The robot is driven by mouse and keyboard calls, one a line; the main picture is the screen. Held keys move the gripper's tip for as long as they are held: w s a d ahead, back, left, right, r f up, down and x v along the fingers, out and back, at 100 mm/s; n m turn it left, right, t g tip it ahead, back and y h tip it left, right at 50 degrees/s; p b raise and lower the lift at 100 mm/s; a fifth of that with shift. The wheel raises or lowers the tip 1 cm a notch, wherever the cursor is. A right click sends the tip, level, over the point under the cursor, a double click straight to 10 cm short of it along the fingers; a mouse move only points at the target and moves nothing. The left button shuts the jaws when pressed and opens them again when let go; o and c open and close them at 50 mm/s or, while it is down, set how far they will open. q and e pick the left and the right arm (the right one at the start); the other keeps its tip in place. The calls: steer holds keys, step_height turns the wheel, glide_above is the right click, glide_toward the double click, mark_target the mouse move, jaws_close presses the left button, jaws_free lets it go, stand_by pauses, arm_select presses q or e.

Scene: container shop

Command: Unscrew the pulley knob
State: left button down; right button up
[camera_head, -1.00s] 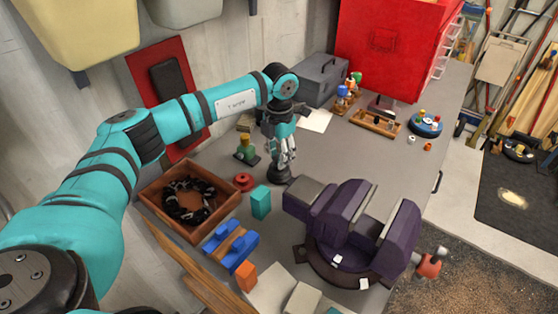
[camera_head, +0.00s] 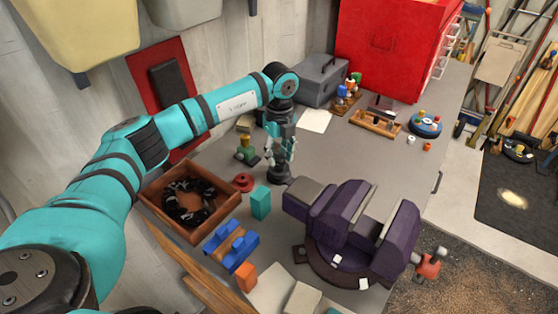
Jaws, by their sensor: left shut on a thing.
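My left gripper (camera_head: 279,158) points down at the middle of the bench. It is shut at the top of a small dark round-based stand (camera_head: 280,174). The part between the fingers, which seems to be the pulley knob, is mostly hidden by them, and its shape and thread cannot be made out. The stand is upright on the grey bench top. My right gripper is not in view.
A red spool-like piece (camera_head: 243,182), a teal block (camera_head: 261,203) and a green piece (camera_head: 247,150) stand close by. A large purple vise (camera_head: 345,228) is at front right. A wooden box (camera_head: 220,202) with a black chain lies left. Bench top (camera_head: 345,150) behind the vise is clear.

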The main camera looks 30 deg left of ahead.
mark_target(279, 157)
arm_select(q)
steer(key=shift+r+p, duration=1.6)
steer(key=shift+r, duration=1.05)
steer(key=shift+a, duration=0.1)
